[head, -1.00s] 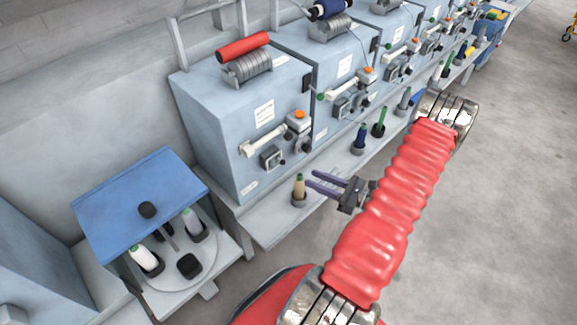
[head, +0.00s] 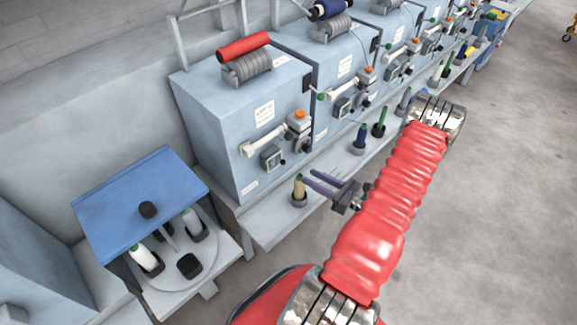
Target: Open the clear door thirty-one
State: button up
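Several blue-grey machine boxes stand in a row; the nearest is a large box (head: 225,125) with a white label, a pale handle bar (head: 263,138) and an orange-topped unit (head: 298,122) on its front. The labels are too small to read, so I cannot tell which is thirty-one, and I cannot make out a clear door. My gripper (head: 308,178) has two purple fingers spread apart with nothing between them. It is over the shelf below the nearest box, beside a tan bobbin (head: 299,188), and looks apart from the box front.
A grey shelf (head: 268,222) runs under the boxes, with a blue bobbin (head: 360,138) and a green one (head: 380,122) on it. A blue-roofed stand (head: 140,200) with white bobbins is at left. Grey floor (head: 480,220) is free at right.

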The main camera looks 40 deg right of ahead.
send_near(277, 164)
jog(key=w, duration=0.1)
jog(key=w+r, duration=0.1)
jog(key=w, duration=0.1)
jog(key=w+r, duration=0.1)
jog(key=w, duration=0.1)
jog(key=shift+a+r, duration=0.1)
jog(key=shift+a, duration=0.25)
jog(key=shift+c, duration=0.4)
grip_shut()
dwell(0.4)
